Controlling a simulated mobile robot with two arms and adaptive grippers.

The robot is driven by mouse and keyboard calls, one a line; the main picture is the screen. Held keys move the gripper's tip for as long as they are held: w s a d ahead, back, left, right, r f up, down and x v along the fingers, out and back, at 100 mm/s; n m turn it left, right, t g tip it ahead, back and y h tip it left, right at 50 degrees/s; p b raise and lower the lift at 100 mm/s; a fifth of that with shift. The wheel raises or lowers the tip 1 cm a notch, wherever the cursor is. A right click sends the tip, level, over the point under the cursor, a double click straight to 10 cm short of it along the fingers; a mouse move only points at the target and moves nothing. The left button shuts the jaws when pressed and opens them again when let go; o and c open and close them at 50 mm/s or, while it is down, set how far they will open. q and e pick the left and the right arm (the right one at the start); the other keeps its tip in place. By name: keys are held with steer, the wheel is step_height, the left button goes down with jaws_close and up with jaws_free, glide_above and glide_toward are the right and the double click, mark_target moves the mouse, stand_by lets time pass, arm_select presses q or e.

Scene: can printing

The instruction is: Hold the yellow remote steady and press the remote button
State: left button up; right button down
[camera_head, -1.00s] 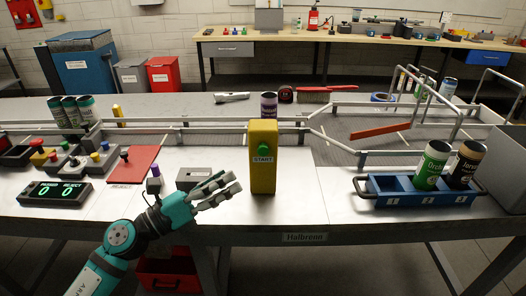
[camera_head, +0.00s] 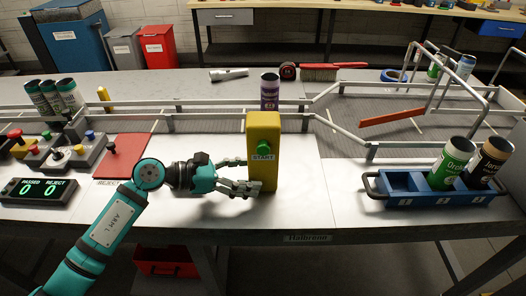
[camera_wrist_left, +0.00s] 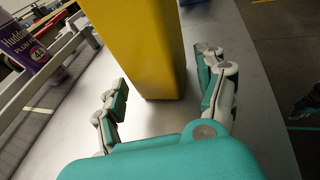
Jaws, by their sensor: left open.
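The yellow remote (camera_head: 264,176) stands upright on the metal table, with a green button (camera_head: 265,150) and a START label near its top. My left gripper (camera_head: 252,175) is open at the lower left side of the remote, its fingers pointing right. In the left wrist view, the remote (camera_wrist_left: 142,50) rises ahead between the two spread fingers of the left gripper (camera_wrist_left: 166,95). I cannot tell whether a finger touches it. The green button is out of sight in the wrist view.
A purple can (camera_head: 269,92) stands behind the remote by the conveyor rails. A blue crate (camera_head: 420,195) with two cans is at the right.

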mark_target(259, 175)
arm_select(q)
steer(key=shift+b+x, duration=0.3)
steer(key=shift+x, duration=0.75)
steer(key=shift+w+d+f, duration=0.2)
steer(key=shift+d, duration=0.45)
steer(key=c, duration=0.6)
steer(key=shift+c, duration=0.4)
arm_select(e)
steer(key=shift+w+a+f, duration=0.15)
steer(key=shift+w+f, duration=0.45)
steer(key=shift+w, duration=0.15)
steer(key=shift+w, duration=0.2)
